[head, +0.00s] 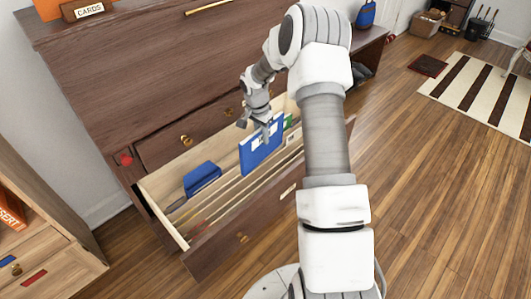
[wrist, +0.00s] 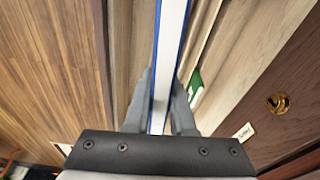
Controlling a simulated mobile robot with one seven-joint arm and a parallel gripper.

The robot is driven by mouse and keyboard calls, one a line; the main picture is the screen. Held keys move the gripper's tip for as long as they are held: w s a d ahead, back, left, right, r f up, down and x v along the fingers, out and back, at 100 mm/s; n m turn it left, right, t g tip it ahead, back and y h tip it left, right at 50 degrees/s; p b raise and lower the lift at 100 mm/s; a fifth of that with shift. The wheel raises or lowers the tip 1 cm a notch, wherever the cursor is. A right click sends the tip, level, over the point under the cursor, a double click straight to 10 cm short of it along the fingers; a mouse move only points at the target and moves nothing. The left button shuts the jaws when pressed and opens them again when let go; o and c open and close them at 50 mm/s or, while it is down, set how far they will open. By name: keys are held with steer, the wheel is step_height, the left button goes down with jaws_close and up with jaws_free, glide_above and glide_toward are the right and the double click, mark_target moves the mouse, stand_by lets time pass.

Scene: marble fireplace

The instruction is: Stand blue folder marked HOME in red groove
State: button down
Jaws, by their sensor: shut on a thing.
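My gripper (head: 265,131) is shut on the top edge of a blue folder (head: 259,153) with a white label, whose writing is too small to read. The folder hangs upright over the open drawer. Whether its lower edge touches the drawer's grooves cannot be told. In the wrist view, the folder (wrist: 169,60) shows edge-on, blue covers around white pages, between the two fingers (wrist: 163,100). Thin slots run along the drawer floor. A reddish line (head: 199,227) shows near the drawer's left end, though which groove it marks is unclear.
The open wooden drawer (head: 158,203) also holds a blue pouch-like item (head: 202,178) at left and a green folder (head: 289,121) just right of the held one. It shows in the wrist view too (wrist: 194,86). A low cabinet (head: 60,270) stands at left.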

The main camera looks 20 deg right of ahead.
steer(key=shift+m, duration=0.6)
steer(key=f, duration=0.1)
steer(key=d+f+b, duration=0.1)
steer(key=f, duration=0.1)
steer(key=shift+w+d+f+b, duration=0.25)
steer(key=shift+w+f+b, duration=0.1)
steer(key=shift+w+b, duration=0.05)
steer(key=shift+f+b, duration=2.35)
steer(key=shift+f, duration=1.8)
steer(key=shift+f+b, duration=0.25)
steer(key=shift+b, duration=0.1)
steer(key=shift+f+b, duration=0.55)
steer(key=shift+f, duration=0.2)
steer(key=shift+f, duration=0.2)
steer(key=shift+f+b, duration=0.75)
steer(key=shift+f, duration=0.45)
steer(key=shift+a+f, duration=0.1)
steer(key=shift+f, duration=1.3)
